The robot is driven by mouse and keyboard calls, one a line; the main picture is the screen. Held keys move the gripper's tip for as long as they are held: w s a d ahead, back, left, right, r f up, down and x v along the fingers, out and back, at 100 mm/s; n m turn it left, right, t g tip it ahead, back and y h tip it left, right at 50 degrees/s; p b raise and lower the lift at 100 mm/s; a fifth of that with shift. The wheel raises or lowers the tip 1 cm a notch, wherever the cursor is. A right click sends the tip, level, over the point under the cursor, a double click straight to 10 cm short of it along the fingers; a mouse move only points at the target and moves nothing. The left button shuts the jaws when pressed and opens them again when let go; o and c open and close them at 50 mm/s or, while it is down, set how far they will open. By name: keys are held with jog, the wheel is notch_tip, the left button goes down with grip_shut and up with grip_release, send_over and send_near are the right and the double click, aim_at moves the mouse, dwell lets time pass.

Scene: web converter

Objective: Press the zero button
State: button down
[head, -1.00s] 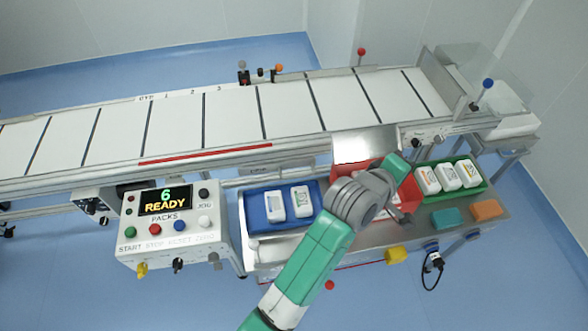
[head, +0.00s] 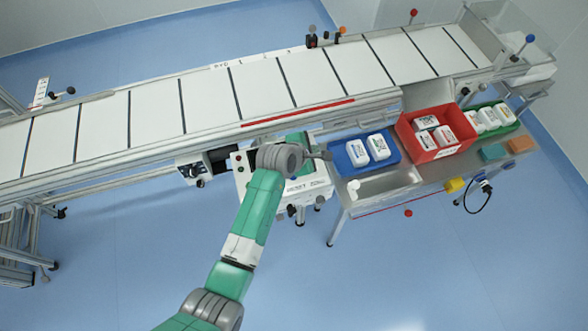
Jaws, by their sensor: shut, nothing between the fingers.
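The control box (head: 311,193) stands in front of the conveyor, left of the side table. In the head view my arm covers most of its top face, including the display. The white zero button cannot be made out. A strip of the box's left side (head: 239,170) shows beside my arm, with a small red light or button on it. My gripper (head: 323,156) is above the box's right part, pointing right, shut and empty. I cannot tell its height over the panel.
A blue tray (head: 337,161) with white packs, a red bin (head: 408,138) and a green tray (head: 512,123) stand on the table to the right. The conveyor (head: 155,108) runs behind the box. The floor in front is clear.

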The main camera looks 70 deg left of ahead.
jog(key=shift+w, duration=0.15)
jog(key=shift+f, duration=0.1)
notch_tip(320, 180, down, 6)
jog(key=b, duration=0.7)
jog(key=shift+f+b, duration=0.25)
jog(key=shift+b, duration=0.1)
jog(key=shift+f+b, duration=0.4)
jog(key=shift+f, duration=0.65)
jog(key=shift+f, duration=0.15)
dwell(0.5)
jog(key=shift+f, duration=0.25)
